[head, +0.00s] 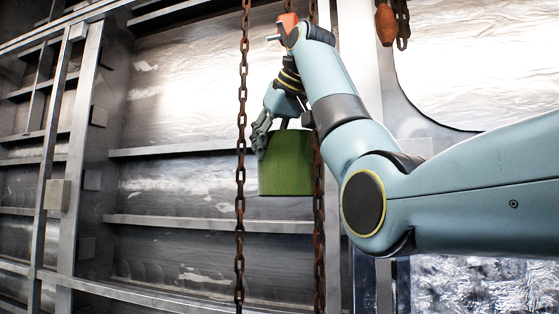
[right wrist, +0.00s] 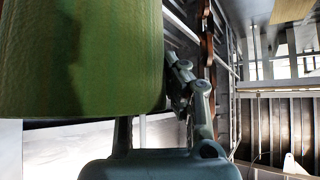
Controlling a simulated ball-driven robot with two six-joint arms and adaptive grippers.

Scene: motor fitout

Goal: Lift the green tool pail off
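The green tool pail (head: 286,165) hangs upright in mid-air in the head view, between two rusty chains. It also fills the upper left of the right wrist view (right wrist: 85,60). My right gripper (head: 262,134) reaches down to the pail's upper left edge, very close to it or touching. In the right wrist view one finger of my right gripper (right wrist: 187,90) runs along the pail's right side. The other finger goes out of sight behind the pail, so its grip is unclear. The pail's handle and what holds it up are not clear. My left gripper is not in view.
A rusty chain (head: 241,150) hangs just left of the pail and another (head: 319,240) just right of it. An orange block (head: 288,22) shows above, partly behind my arm. An orange hook block (head: 386,24) hangs at the upper right. Ribbed metal walls stand behind.

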